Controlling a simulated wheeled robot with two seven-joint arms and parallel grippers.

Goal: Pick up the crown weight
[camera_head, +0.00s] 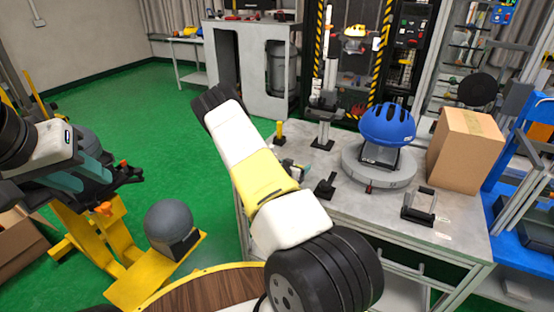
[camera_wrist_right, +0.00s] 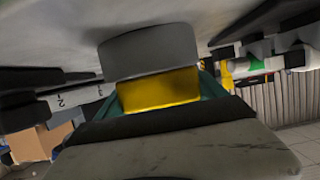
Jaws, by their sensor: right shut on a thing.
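My right gripper (camera_wrist_right: 160,100) is shut on a yellow block with a grey round end, which I take to be the crown weight (camera_wrist_right: 158,92). Its teal fingers stand at both sides of the yellow part. The grey end is close to the grey tabletop; I cannot tell whether it touches. In the head view my right arm hides most of the right gripper (camera_head: 292,168) at the table's left edge, and the weight cannot be made out there. My left gripper (camera_head: 66,174) is at the left, over the floor, with its teal fingers apart and empty.
On the grey table (camera_head: 345,205) stand a blue helmet (camera_head: 388,124) on a round plate (camera_head: 372,178), a cardboard box (camera_head: 465,150), a yellow post (camera_head: 280,129) and black fixtures. A grey ball-like form (camera_head: 168,222) is on a yellow base at left. Green floor (camera_head: 150,110) lies open behind.

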